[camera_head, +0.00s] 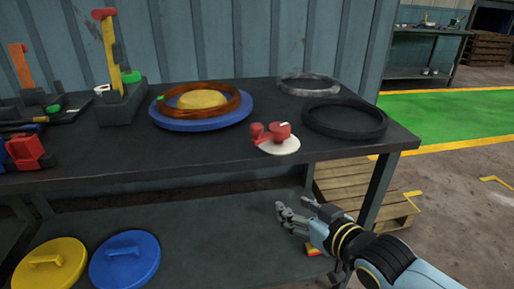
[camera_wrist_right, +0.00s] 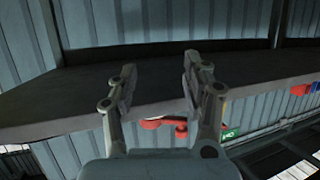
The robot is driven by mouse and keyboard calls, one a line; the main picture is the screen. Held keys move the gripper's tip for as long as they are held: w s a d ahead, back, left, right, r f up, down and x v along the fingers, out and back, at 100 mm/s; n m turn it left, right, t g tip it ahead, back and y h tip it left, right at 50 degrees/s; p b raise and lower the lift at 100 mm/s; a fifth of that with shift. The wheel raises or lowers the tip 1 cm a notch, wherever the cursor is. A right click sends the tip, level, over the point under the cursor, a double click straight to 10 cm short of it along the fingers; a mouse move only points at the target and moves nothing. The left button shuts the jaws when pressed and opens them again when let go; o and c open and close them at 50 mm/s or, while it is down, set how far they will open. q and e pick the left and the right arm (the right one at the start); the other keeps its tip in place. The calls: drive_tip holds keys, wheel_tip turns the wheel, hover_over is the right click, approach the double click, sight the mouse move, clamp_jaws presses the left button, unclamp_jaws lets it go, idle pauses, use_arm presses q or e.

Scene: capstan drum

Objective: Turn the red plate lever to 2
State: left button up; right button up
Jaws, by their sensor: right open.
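The red plate lever (camera_head: 270,138) sits on a round white plate (camera_head: 284,149) near the front edge of the dark bench. Its thick part is over the plate and its smaller knob points left. Any numbers on the plate are too small to read. My right gripper (camera_head: 293,207) is open and empty, below and in front of the bench edge, apart from the lever. In the right wrist view its two fingers (camera_wrist_right: 158,80) stand wide apart. A red piece (camera_wrist_right: 160,124), which looks like the lever, shows beyond and between them. My left gripper is not in view.
On the bench (camera_head: 345,150) are a blue disc (camera_head: 200,122) with a brown ring (camera_head: 232,106), a black ring (camera_head: 345,131), a grey ring (camera_head: 308,92) and a yellow upright lever (camera_head: 109,45). Yellow (camera_head: 48,275) and blue (camera_head: 125,272) lids lie on the lower shelf.

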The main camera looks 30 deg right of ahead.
sight(261, 132)
wheel_tip(261, 132, up, 15)
drive_tip(key=w+a+t+y+b, duration=0.1)
drive_tip(key=a+t+y+b, duration=0.1)
drive_tip(key=a+t+b, duration=0.15)
drive_tip(key=shift+n+t, duration=0.25)
drive_tip(key=shift+n, duration=0.25)
drive_tip(key=w+b, duration=0.2)
drive_tip(key=w, duration=0.8)
drive_tip(key=shift+w+a, duration=0.1)
drive_tip(key=shift+w, duration=0.1)
drive_tip(key=shift+c, duration=0.4)
drive_tip(key=c, duration=0.9)
clamp_jaws()
drive_tip(key=shift+f, duration=0.1)
